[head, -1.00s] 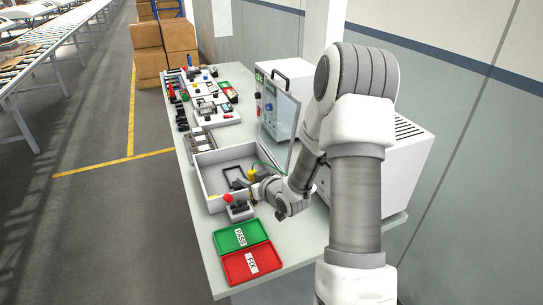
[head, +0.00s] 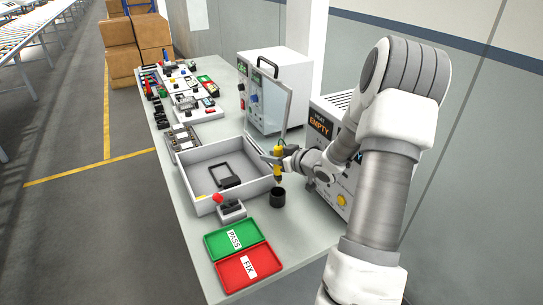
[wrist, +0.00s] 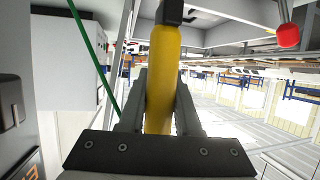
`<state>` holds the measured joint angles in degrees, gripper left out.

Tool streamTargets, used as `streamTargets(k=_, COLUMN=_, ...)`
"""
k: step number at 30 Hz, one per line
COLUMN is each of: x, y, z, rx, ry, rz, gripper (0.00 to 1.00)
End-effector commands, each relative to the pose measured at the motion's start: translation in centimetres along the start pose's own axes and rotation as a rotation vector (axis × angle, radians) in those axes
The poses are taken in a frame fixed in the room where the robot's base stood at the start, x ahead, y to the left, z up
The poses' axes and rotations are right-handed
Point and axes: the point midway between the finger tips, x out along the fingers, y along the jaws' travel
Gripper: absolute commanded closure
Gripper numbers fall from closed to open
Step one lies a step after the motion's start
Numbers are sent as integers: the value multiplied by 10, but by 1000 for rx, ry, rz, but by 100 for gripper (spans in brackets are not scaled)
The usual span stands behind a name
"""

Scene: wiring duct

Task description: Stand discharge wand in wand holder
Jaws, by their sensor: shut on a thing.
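The discharge wand is a yellow rod (head: 275,153) with a green cord. My gripper (head: 281,155) is shut on it and holds it upright. In the wrist view the yellow wand (wrist: 162,70) stands between the two fingers, with a black collar at the top of the picture. The wand holder appears to be the small black cup (head: 278,197) on the table. The wand is above the cup in the head view; whether its lower end is inside the cup I cannot tell.
A grey open box (head: 207,152) with a black frame inside lies left of the cup. A red-knobbed switch block (head: 230,209), a green PASS tray (head: 216,243) and a red FIX tray (head: 234,274) are in front. A tester (head: 262,113) stands behind.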

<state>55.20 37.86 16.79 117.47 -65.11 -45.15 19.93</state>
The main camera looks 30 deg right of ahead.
Motion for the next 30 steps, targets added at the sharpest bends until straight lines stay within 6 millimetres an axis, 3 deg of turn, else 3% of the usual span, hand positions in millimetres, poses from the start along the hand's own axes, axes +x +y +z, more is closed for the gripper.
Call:
streamTargets(k=21, x=23, y=0, z=56, rx=1, ry=0, rz=0, gripper=100)
streamTargets(k=30, x=27, y=0, z=65, rx=0, ry=1, rz=0, gripper=100)
